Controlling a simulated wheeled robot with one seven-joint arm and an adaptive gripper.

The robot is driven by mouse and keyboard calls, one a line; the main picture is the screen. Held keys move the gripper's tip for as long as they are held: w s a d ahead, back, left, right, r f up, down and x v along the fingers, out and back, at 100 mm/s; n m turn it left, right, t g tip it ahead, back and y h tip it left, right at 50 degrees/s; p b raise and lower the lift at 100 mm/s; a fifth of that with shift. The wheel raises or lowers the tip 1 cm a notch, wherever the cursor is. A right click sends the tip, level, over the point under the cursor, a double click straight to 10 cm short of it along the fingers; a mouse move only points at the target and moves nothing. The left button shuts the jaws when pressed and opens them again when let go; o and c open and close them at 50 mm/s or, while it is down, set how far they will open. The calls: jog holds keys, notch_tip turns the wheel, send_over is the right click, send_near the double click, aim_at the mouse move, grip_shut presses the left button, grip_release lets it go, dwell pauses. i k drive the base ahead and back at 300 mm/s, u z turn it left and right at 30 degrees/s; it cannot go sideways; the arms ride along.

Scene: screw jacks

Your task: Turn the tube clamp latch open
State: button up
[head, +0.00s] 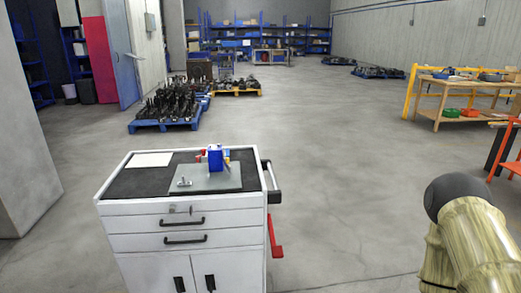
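A small blue device (215,157) stands upright on a grey metal plate (204,183) on top of the white tool cabinet. Small red and yellow parts show on both sides of it. A small metal fitting (184,182) sits at the plate's front left. At this size I cannot tell which part is the tube clamp latch or whether it is open. My arm shows only as links at the lower right, apart from the cabinet. My gripper is not in view.
The white cabinet (185,266) has a dark top, a white sheet (149,160), and a black handle (272,182) and red bracket (275,236) on its right side. Free floor lies between it and the wooden workbench (468,95). Loaded blue pallets (165,124) stand behind.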

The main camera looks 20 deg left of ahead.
aim_at(203, 151)
jog(key=z, duration=0.15)
jog(key=i, duration=5.2)
jog(key=u, duration=2.55)
jog(key=i, duration=3.2)
jog(key=u, duration=0.35)
